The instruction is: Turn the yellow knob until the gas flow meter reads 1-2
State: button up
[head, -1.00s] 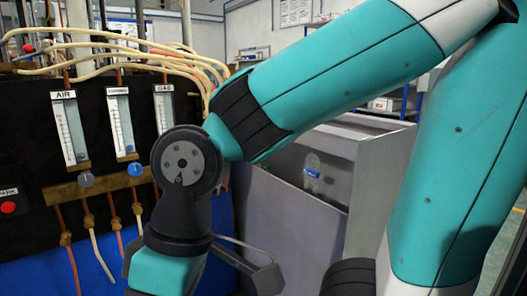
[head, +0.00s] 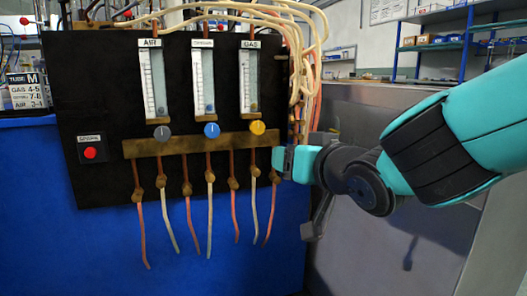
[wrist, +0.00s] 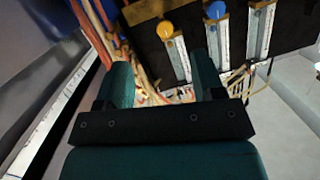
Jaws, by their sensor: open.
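The yellow knob (head: 258,127) sits under the gas flow meter (head: 249,82), rightmost of three on the black panel. The meter's scale is too small to read. My gripper (head: 283,158) is just right of and below the knob in the head view, apart from it. In the wrist view my gripper (wrist: 164,75) is open, with its two teal fingers spread and nothing held. The yellow knob (wrist: 165,29) shows beyond the fingertips, and the gas flow meter (wrist: 179,58) runs down from it in that view.
Pale tubes (head: 303,60) hang close to the gas meter's right side. A red button (head: 90,153) is at far left. Several hoses hang below the bar.

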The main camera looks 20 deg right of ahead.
jog(key=r+t, duration=0.2)
jog(key=p, duration=1)
send_near(259, 128)
jog(key=w+p, duration=0.2)
jog(key=p, duration=0.1)
jog(key=w+p, duration=0.2)
jog(key=p, duration=0.1)
jog(key=w+p, duration=0.2)
jog(key=w, duration=0.1)
jog(key=shift+a+r+p, duration=0.25)
jog(key=shift+a+p, duration=0.15)
jog(key=shift+w+a+f+p, duration=0.1)
jog(key=shift+w+p, duration=0.5)
jog(key=shift+p, duration=0.1)
jog(key=shift+w+f, duration=0.2)
jog(key=shift+w, duration=0.1)
